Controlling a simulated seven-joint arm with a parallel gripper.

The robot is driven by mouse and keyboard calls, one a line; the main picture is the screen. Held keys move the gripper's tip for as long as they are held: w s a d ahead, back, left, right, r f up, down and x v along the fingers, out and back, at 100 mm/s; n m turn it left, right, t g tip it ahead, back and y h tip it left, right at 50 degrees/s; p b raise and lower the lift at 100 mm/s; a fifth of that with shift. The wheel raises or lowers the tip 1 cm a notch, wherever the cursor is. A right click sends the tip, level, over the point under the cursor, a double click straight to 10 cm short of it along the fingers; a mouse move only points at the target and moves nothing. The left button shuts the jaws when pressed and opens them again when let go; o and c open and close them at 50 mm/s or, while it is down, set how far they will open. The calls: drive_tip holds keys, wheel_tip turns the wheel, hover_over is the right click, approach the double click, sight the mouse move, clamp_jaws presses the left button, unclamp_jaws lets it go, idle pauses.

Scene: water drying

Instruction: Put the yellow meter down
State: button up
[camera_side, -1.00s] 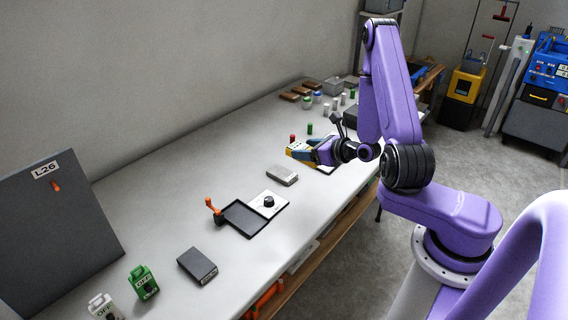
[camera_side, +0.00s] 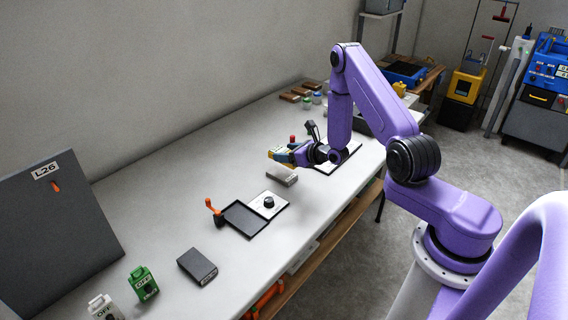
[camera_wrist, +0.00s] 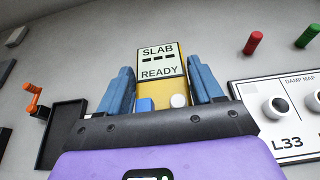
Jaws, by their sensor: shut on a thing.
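The yellow meter (camera_wrist: 177,88) is between my gripper's blue fingers in the wrist view. Its screen reads "SLAB", dashes and "READY". My gripper (camera_wrist: 160,90) is shut on it. In the side view the meter (camera_side: 276,155) shows small at the end of my gripper (camera_side: 284,155), above the back half of the bench. It looks just behind and above a grey block (camera_side: 282,176). I cannot tell whether the meter touches the bench.
A black tray (camera_side: 240,219) with an orange-handled tool (camera_side: 214,210) and a white dial plate (camera_side: 268,204) lie nearer on the bench. The damp map board (camera_wrist: 285,90) is to the right in the wrist view. A dark box (camera_side: 197,265) is at the front. Bare bench (camera_side: 170,190) lies left.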

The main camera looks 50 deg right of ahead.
sight(284, 174)
drive_tip(key=shift+w+d+f, duration=0.25)
drive_tip(key=shift+w+f, duration=0.65)
drive_tip(key=shift+f, duration=0.2)
drive_tip(key=shift+w+f, duration=0.1)
drive_tip(key=shift+f, duration=1.5)
drive_tip(key=shift+f, duration=0.6)
drive_tip(key=o, duration=1.4)
drive_tip(key=shift+c, duration=0.2)
